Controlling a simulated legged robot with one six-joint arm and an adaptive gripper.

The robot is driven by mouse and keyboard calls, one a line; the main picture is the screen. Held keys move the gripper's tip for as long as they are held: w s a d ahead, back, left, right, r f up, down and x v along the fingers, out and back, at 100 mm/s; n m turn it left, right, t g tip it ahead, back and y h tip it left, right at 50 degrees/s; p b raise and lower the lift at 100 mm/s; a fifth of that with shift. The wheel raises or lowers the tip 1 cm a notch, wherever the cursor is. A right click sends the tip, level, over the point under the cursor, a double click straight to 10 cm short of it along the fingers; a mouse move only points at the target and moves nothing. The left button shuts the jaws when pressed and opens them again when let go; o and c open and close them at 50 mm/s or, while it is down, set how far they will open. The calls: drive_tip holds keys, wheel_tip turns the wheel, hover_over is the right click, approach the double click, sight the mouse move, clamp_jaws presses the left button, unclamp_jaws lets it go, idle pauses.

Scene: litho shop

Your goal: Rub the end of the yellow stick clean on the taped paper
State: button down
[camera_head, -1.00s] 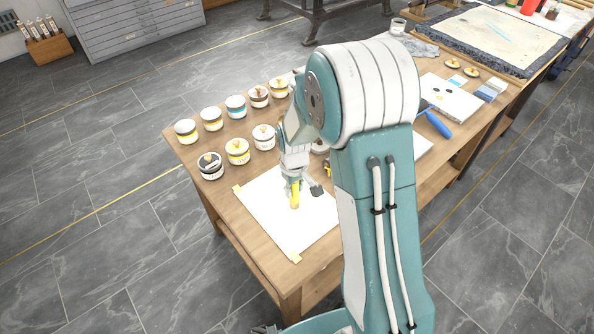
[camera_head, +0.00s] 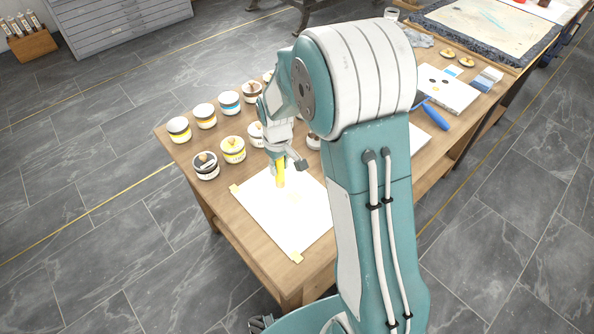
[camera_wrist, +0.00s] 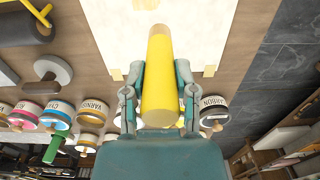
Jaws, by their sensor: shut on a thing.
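My gripper (camera_head: 286,163) is shut on the yellow stick (camera_head: 281,174), near the back edge of the taped paper (camera_head: 285,222). In the wrist view the yellow stick (camera_wrist: 160,85) stands between the two fingers (camera_wrist: 160,100), its far end over the white paper (camera_wrist: 205,35). The paper lies on the wooden table with yellow tape at its corners. A faint yellowish mark shows on it in the head view. I cannot tell whether the stick's far end touches the paper.
Several ink jars stand behind the paper, among them a black-labelled one (camera_head: 205,166) and a yellow-labelled one (camera_head: 233,149). A blue-handled tool (camera_head: 434,117) and a palette board (camera_head: 447,92) lie to the right. My arm hides part of the table.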

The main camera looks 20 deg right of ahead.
drive_tip(key=shift+a+r, duration=0.1)
drive_tip(key=shift+r, duration=1.85)
